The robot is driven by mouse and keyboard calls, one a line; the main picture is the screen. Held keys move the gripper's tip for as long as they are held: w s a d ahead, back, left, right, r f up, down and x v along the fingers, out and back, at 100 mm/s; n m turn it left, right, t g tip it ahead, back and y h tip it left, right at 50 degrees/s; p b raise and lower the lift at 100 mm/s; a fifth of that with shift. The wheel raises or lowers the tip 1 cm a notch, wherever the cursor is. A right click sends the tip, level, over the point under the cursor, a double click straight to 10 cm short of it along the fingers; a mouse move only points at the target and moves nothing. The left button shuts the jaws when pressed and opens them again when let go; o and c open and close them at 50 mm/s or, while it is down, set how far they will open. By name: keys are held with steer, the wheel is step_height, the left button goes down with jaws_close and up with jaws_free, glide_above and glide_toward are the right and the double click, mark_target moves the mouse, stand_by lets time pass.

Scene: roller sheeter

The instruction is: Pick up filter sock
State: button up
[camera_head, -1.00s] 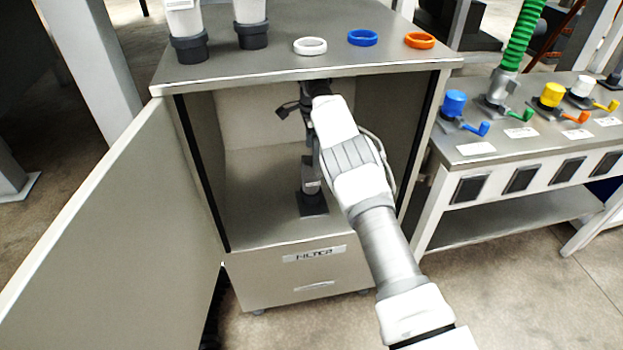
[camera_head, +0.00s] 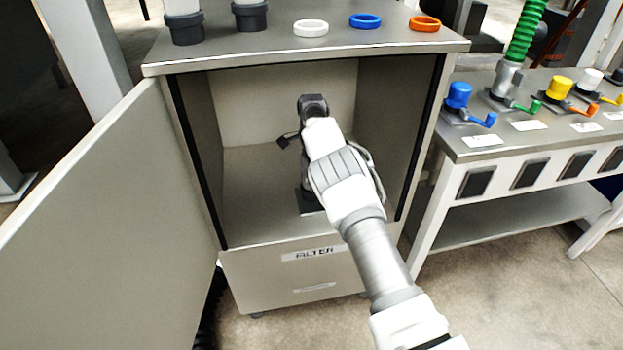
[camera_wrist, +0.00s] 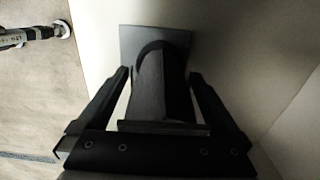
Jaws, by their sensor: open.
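A dark grey cylindrical piece (camera_wrist: 160,85) on a dark square base stands on the cabinet floor. I take it to be the filter sock but cannot confirm this. In the head view only part of its dark base (camera_head: 306,202) shows; my arm covers the rest. My gripper (camera_wrist: 160,73) is open, reaching down inside the cabinet. In the wrist view its fingers lie on either side of the piece, with gaps. Whether either finger touches it cannot be told.
The cabinet door (camera_head: 100,215) stands open on the left. The cabinet top (camera_head: 300,52) is overhead, bearing white cylinders with dark collars and white (camera_head: 311,28), blue (camera_head: 365,21) and orange (camera_head: 425,23) rings. A valve bench (camera_head: 480,142) stands right.

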steer(key=shift+c, duration=0.3)
jaws_close()
steer(key=shift+r, duration=0.15)
step_height(320, 180, up, 10)
steer(key=p, duration=0.3)
steer(key=shift+p, duration=0.3)
